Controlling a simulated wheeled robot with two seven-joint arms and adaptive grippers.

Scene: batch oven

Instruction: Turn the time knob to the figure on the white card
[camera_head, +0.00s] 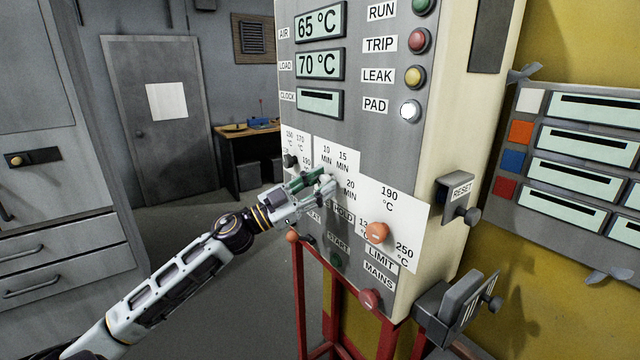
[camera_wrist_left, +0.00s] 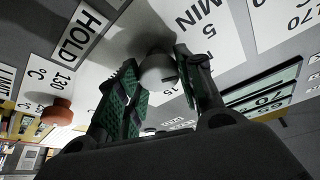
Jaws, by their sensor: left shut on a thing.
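The time knob is a small grey-white knob on the oven panel; in the left wrist view the knob (camera_wrist_left: 156,72) sits between my fingers. Its white dial plate (camera_head: 345,158) reads 10 MIN, 15 MIN and 20 MIN in the head view. My left gripper (camera_head: 323,183), with green finger pads, is shut on the knob and hides most of it and the lower dial there. I cannot tell where the knob's pointer stands. A white sheet (camera_head: 166,102) hangs on the grey door; no figure is legible on it. My right gripper is not in view.
An orange limit knob (camera_head: 377,233) is close to the right of my gripper, with a red mains button (camera_head: 369,299) lower down. A small dark knob (camera_head: 290,161) is left of it. A reset box (camera_head: 457,198) juts from the panel's side.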

